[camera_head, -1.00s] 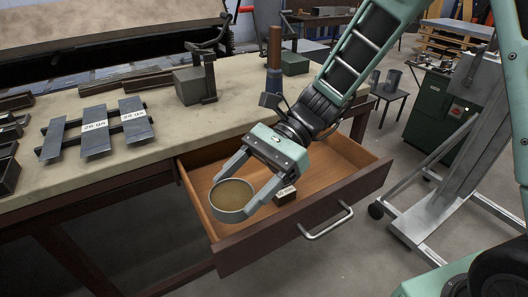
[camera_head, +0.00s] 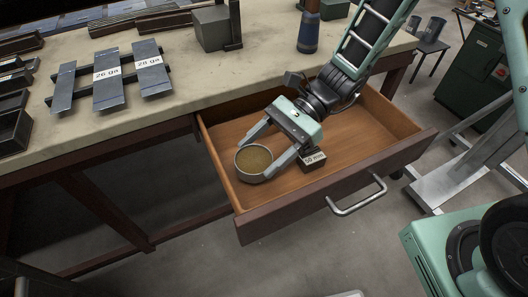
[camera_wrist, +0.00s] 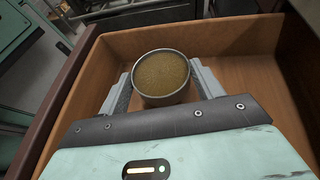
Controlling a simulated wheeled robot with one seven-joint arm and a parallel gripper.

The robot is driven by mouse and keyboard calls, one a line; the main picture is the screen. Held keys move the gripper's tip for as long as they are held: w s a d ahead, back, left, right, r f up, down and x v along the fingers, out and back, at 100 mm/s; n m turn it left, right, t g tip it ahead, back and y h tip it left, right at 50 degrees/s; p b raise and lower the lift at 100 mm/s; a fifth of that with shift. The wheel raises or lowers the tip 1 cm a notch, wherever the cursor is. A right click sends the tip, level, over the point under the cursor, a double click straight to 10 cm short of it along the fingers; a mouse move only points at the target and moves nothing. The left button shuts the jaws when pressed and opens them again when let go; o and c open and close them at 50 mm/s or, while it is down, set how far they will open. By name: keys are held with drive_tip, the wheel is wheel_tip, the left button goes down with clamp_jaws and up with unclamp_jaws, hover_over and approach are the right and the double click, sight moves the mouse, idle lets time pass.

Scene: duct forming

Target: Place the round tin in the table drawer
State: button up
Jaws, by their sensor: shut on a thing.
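The round tin (camera_head: 253,161) is a short grey cylinder with a tan-brown top. It is inside the open table drawer (camera_head: 350,125), near the drawer's left front part. My gripper (camera_head: 262,158) is shut on the tin, one finger on each side. In the wrist view the tin (camera_wrist: 161,76) sits between the fingers, upright, over the drawer's wooden floor (camera_wrist: 225,75). I cannot tell whether the tin's base touches the drawer floor.
A small dark block with a white label (camera_head: 313,159) lies in the drawer right of my gripper. The workbench (camera_head: 120,115) holds labelled metal strips (camera_head: 108,75) and a grey block (camera_head: 212,28). The drawer's right side has bare floor.

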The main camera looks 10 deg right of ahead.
drive_tip(key=shift+f, duration=0.85)
drive_tip(key=shift+f, duration=0.15)
drive_tip(key=o, duration=1.1)
drive_tip(key=shift+c, duration=0.2)
drive_tip(key=shift+r, duration=0.2)
drive_tip(key=shift+w+d, duration=0.2)
drive_tip(key=shift+d, duration=0.1)
drive_tip(key=b+v, duration=0.2)
drive_tip(key=v, duration=0.9)
drive_tip(key=shift+d+r, duration=0.1)
drive_tip(key=shift+r, duration=0.15)
